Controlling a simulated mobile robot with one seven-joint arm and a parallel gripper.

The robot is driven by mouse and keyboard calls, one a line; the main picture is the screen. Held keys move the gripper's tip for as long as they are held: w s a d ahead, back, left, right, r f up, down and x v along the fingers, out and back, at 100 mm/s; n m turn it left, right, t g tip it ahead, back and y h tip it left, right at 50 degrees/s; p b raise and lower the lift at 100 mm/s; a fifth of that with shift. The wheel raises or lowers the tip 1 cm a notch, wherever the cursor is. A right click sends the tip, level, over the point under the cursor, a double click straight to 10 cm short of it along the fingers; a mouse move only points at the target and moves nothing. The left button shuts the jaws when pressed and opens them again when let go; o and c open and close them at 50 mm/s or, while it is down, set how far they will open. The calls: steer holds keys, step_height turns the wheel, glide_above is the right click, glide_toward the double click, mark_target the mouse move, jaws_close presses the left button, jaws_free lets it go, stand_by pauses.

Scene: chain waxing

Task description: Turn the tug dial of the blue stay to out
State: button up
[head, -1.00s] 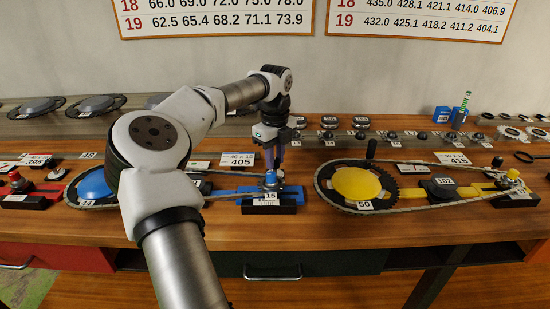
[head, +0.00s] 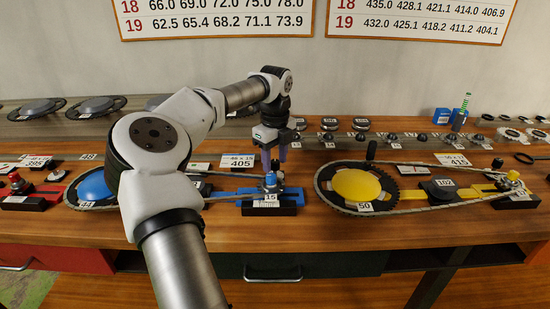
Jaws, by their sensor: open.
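The blue stay (head: 235,194) lies on the bench in the middle, with a chain running along it. At its right end a black block (head: 287,209) carries a label reading 15 and a small blue knob (head: 270,180) on top. This knob looks like the tug dial; its setting is too small to read. My gripper (head: 274,168) points down over the blue stay's right end, open, with its fingertips just above or around the knob. Whether they touch it I cannot tell. My arm hides part of the blue stay's chain and disc.
A yellow stay with a yellow disc (head: 356,184) and chain lies to the right. A red stay (head: 17,199) lies at the far left. Several small cogs and labelled discs (head: 330,123) stand behind. Bare wood (head: 330,232) shows along the front of the bench.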

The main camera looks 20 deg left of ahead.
mark_target(275, 161)
step_height(275, 161, up, 14)
steer(key=b, duration=0.1)
steer(key=shift+f, duration=0.1)
stand_by(0.4)
